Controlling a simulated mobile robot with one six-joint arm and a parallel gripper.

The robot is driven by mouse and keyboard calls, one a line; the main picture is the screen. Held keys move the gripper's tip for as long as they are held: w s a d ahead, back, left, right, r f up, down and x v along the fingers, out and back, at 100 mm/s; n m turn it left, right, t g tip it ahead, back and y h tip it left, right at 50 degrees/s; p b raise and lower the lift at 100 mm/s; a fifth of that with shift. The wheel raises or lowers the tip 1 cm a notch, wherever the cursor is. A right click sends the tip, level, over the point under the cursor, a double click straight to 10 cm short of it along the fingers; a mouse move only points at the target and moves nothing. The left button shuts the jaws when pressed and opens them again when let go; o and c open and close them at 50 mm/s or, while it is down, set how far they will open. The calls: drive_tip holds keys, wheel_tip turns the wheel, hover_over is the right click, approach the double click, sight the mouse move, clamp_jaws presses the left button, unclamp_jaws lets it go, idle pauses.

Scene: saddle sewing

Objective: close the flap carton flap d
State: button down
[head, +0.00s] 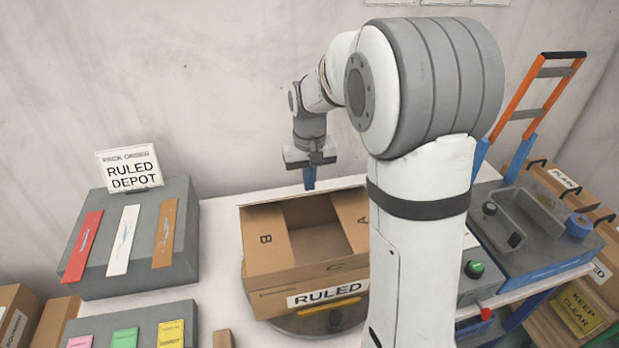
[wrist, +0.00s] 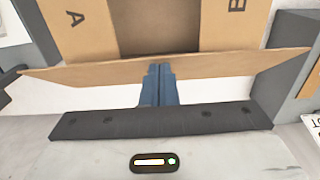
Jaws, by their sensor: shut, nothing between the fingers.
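The brown flap carton (head: 272,283) stands on a round turntable, with a "RULED" label on its front. Flap B (head: 265,254) at left and flap A (head: 352,212) at right lie inward, with a dark opening between them. Flap C (head: 335,268) is at the front side. The unlettered far flap, apparently flap d (wrist: 95,73), spans the wrist view as a raised panel. My gripper (head: 309,186) is shut and empty at the carton's far side. Its blue fingertips (wrist: 160,68) overlap this flap's outer face; I cannot tell whether they touch.
A grey stand with red, white and orange strips (head: 122,240) and a "RULED DEPOT" sign (head: 130,168) is at left. Colored cards (head: 125,337) lie in front of it. White table shows between the left stand and the carton.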

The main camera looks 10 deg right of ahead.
drive_tip(key=shift+s+f+b, duration=0.1)
drive_tip(key=shift+f+b, duration=0.05)
drive_tip(key=shift+b, duration=0.2)
drive_tip(key=s+f+t+b, duration=0.1)
drive_tip(key=b, duration=0.2)
drive_tip(key=shift+f, duration=0.15)
drive_tip(key=s+f+t+b, duration=0.3)
drive_tip(key=s+f+b, duration=0.2)
drive_tip(key=b, duration=0.9)
drive_tip(key=shift+f+t, duration=0.3)
drive_tip(key=shift+f, duration=1)
drive_tip(key=shift+s, duration=0.1)
